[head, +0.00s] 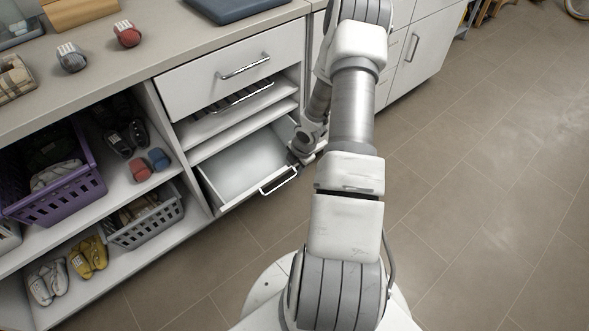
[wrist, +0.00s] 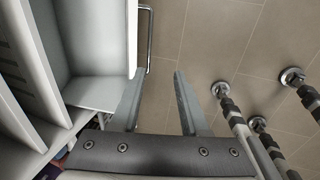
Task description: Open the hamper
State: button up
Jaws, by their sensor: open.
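The hamper looks to be the white pull-out bin (head: 238,172) low in the cabinet. It stands pulled out, with its empty inside showing from above. Its bar handle (head: 278,181) is on the front face. In the wrist view the handle (wrist: 149,40) lies just beyond my fingertips, and the bin (wrist: 88,35) fills the upper left. My gripper (wrist: 160,80) is open and empty, close to the bin's front and apart from the handle. In the head view my arm hides much of the gripper, which is at the bin's right end.
A closed drawer (head: 222,75) with its own handle is above the bin, with open shelves between. A purple basket (head: 55,190) and a grey basket (head: 148,222) stand on shelves to the left. The tiled floor (head: 480,190) to the right is clear.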

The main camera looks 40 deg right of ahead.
jog(key=shift+w, duration=0.25)
jog(key=c, duration=0.4)
jog(key=shift+w+m, duration=0.4)
jog(key=shift+m, duration=0.3)
jog(key=shift+c, duration=1.4)
jog(key=w+a+m, duration=0.1)
jog(key=w+m, duration=0.2)
jog(key=m, duration=0.1)
jog(key=w+a+m, duration=0.1)
jog(key=w+m, duration=0.2)
jog(key=m, duration=0.2)
jog(key=w+a+m, duration=0.1)
jog(key=w+m, duration=0.2)
jog(key=m, duration=0.2)
jog(key=shift+w+r, duration=0.2)
jog(key=shift+w, duration=0.2)
grip_shut()
jog(key=f+m+b, duration=0.1)
jog(key=f, duration=0.2)
jog(key=f+b, duration=0.2)
jog(key=f, duration=0.2)
jog(key=w+a+f+m+b, duration=0.1)
jog(key=f+b, duration=0.1)
jog(key=f, duration=0.2)
jog(key=shift+w+m, duration=0.1)
jog(key=shift+m, duration=0.2)
jog(key=shift+s+d+f, duration=0.1)
jog(key=shift+s+f, duration=0.05)
jog(key=shift+s, duration=0.2)
